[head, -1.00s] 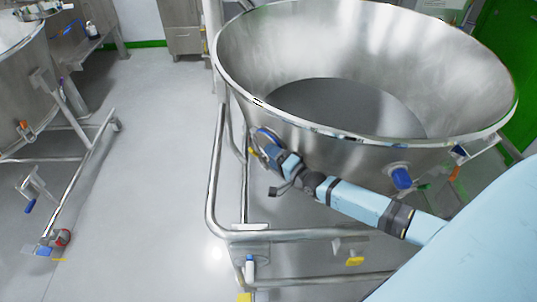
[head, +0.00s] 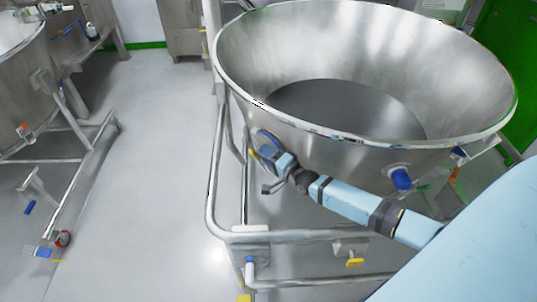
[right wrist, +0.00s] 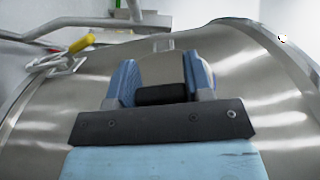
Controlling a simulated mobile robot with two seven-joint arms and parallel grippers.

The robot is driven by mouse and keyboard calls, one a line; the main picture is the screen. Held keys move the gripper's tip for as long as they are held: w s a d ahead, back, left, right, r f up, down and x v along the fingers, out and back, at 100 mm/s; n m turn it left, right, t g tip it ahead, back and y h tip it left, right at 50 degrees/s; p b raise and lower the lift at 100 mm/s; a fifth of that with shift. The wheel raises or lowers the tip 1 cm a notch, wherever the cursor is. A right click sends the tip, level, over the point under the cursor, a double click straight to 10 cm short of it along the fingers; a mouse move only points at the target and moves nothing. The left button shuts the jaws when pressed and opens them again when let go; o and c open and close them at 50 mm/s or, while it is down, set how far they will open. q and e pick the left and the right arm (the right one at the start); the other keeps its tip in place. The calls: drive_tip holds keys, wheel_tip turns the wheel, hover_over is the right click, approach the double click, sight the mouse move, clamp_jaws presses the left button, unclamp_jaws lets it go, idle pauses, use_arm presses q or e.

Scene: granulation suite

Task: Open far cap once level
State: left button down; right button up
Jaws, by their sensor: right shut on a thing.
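The large steel bowl (head: 330,45) stands on a tubular frame and has a flat grey surface (head: 345,108) inside; I cannot tell whether that is its floor or contents. The far cap (head: 267,137), blue at its edge, is on the bowl's outer wall at the left. My right gripper (head: 267,152) is at it, shut on it, and hides most of it. In the right wrist view the two blue fingers (right wrist: 161,80) stand either side of a pale rounded part against the steel wall. A nearer blue cap (head: 401,179) sits further right. My left gripper is not in view.
The bowl's tube frame (head: 213,190) runs below and left of my right arm. A second steel vessel (head: 20,85) on a wheeled frame stands at the left. Open grey floor (head: 140,150) lies between them. A steel cabinet (head: 184,28) is at the back.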

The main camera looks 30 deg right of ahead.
drive_tip(key=a+m+h, duration=0.1)
drive_tip(key=a+m+h+p, duration=0.1)
drive_tip(key=h, duration=0.1)
drive_tip(key=w+a+m+t+h+p, duration=0.1)
drive_tip(key=shift+a+f, duration=0.35)
drive_tip(key=o, duration=1.3)
drive_tip(key=shift+w+a, duration=0.1)
drive_tip(key=shift+w, duration=0.05)
drive_tip(key=shift+f, duration=0.1)
